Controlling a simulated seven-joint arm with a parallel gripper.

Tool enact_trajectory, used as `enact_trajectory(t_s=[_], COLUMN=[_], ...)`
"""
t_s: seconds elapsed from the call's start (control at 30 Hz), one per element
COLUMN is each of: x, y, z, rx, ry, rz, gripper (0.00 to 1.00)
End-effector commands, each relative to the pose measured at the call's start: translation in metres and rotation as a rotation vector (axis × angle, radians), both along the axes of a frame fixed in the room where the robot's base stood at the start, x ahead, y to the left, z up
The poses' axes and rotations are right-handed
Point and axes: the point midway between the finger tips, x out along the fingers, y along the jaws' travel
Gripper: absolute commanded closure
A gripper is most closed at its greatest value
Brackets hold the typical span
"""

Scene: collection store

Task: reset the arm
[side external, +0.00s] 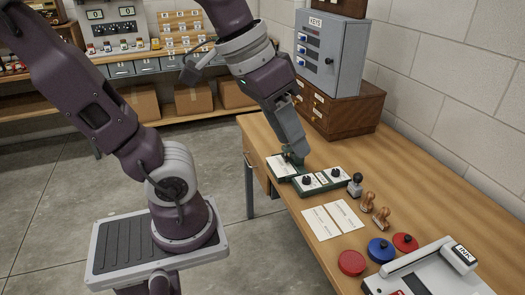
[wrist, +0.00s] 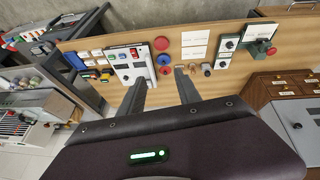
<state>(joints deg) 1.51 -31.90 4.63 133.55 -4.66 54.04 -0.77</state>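My gripper (side external: 297,150) points down over the wooden desk in the side external view. In that picture its tip overlaps the left end of a dark green panel (side external: 325,187) with black knobs on white plates; I cannot tell how far apart they are. In the wrist view, the two grey fingers of my gripper (wrist: 160,75) stand wide apart with nothing held between them. Beyond them lies the desk top. The panel (wrist: 241,32) is at upper right there, with a red knob (wrist: 269,50) at its end.
A grey key cabinet (side external: 333,50) stands on wooden drawers (side external: 340,108) at the desk's back. White cards (side external: 320,222), wooden stamps (side external: 368,202), a blue disc (side external: 381,250), red discs (side external: 351,262) and a white device (side external: 415,278) lie along the desk. Clear desk (side external: 435,195) shows toward the wall.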

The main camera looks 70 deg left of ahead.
Motion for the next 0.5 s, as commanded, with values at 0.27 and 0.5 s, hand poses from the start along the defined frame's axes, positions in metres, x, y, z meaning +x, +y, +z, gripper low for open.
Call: enact_trajectory(t_s=[0.27, 0.5], x=[-0.044, -0.043], y=[0.005, 0.005], z=[-0.030, -0.029], rx=[0.136, 0.132], ry=[-0.069, -0.067], rz=[-0.069, -0.068], gripper=[0.60, 0.60])
